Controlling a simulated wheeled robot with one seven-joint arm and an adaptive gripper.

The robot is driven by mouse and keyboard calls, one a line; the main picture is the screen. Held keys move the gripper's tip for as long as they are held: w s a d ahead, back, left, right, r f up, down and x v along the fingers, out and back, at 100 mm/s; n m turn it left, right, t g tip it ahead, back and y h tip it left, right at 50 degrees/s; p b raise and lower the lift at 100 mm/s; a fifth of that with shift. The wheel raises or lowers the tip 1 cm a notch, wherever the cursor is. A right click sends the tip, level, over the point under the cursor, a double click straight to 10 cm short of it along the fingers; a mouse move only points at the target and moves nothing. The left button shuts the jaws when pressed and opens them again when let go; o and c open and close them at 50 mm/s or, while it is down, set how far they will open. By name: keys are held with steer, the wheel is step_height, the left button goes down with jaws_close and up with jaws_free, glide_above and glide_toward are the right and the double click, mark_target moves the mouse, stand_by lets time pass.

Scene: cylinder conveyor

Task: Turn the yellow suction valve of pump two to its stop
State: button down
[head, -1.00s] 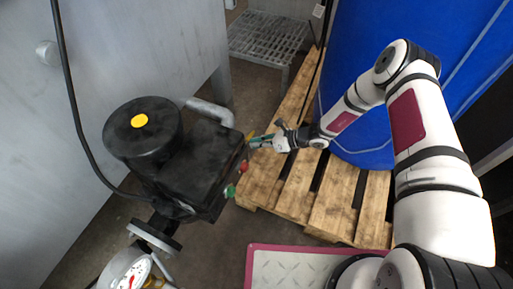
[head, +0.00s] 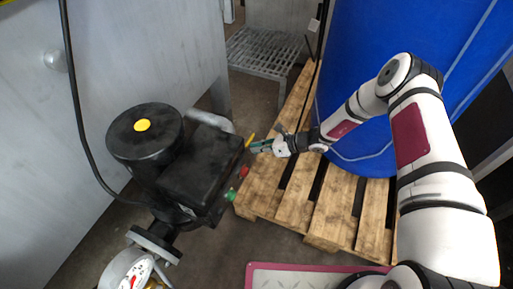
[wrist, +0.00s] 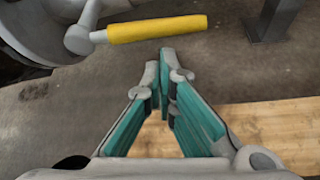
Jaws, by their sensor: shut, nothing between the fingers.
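The yellow valve handle (wrist: 155,28) is a bar on a grey stem in the wrist view, lying nearly level across the upper part. In the head view a small part of the yellow handle (head: 249,140) shows beside the black pump box. My gripper (wrist: 166,54) is shut and empty. Its teal fingers end just below the handle in the wrist picture, with a small gap in the picture; whether they touch is not clear. In the head view my gripper (head: 254,147) is at the right side of the black pump (head: 195,165), close to the handle. Most of the valve body is hidden there.
A blue drum (head: 390,70) stands on a wooden pallet (head: 290,205) behind my arm. A green knob (head: 230,195) and a red knob (head: 243,172) stick out of the pump box. A grey metal step (head: 265,50) stands behind, and a grey tank wall is at left.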

steer(key=s+d+r+p, duration=0.2)
steer(key=s+d, duration=0.1)
steer(key=d, duration=0.6)
steer(key=w+a+f+n+h+p, duration=0.1)
steer(key=w+a+f+h+p, duration=0.25)
steer(key=a, duration=0.55)
steer(key=shift+s+a+r+g+h+b, duration=0.1)
steer(key=shift+r+g+h+b, duration=0.1)
steer(key=shift+r+b, duration=0.45)
steer(key=shift+s+r+g+h+b, duration=0.15)
steer(key=shift+r+b, duration=0.25)
steer(key=shift+r, duration=0.45)
steer(key=shift+w, duration=0.1)
